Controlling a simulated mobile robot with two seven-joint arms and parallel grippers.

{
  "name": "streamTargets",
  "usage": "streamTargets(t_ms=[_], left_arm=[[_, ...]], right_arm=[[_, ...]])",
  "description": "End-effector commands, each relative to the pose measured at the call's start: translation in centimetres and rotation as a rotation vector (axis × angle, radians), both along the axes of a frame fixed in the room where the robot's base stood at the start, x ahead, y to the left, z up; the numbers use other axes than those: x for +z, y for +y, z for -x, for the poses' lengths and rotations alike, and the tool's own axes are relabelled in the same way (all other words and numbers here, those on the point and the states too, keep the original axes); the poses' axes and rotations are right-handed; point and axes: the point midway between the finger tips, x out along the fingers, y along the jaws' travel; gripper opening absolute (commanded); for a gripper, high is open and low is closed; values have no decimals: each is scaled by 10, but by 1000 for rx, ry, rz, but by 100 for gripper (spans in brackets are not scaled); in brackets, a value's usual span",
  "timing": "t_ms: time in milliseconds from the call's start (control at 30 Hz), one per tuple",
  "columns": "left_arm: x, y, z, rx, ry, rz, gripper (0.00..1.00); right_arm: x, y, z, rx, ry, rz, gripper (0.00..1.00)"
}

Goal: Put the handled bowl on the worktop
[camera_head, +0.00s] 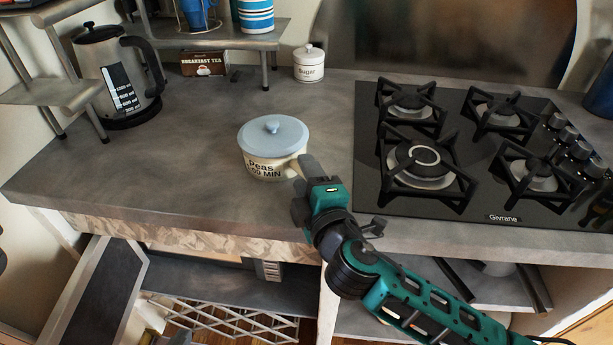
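A black gas hob (365,150) fills the right of the worktop. A steel kettle (117,75) stands at the back left. A sugar jar (309,65) and a tea box (204,64) stand at the back, near a raised shelf (225,37). The worktop left of the bowl is clear.

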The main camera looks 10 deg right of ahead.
Motion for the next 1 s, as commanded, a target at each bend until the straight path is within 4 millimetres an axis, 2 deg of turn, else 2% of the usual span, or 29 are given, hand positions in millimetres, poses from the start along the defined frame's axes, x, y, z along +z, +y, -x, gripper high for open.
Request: streamTargets(t_ms=[67,367,433,567,800,1000], left_arm=[[0,0,1,0,2,0,0],[1,0,4,-1,8,0,0],[0,0,4,0,8,1,0],[-1,-1,4,-1,8,0,0],[-5,-1,4,-2,8,1,0],[-9,-1,4,-2,7,1,0]], right_arm=[[0,0,0,0,0,0,54],[4,0,0,0,-1,0,54],[2,-1,6,0,2,-1,54],[3,-4,28,0,3,-2,54],[6,-11,78,1,4,-1,54],[10,-14,106,1,2,-1,54]])
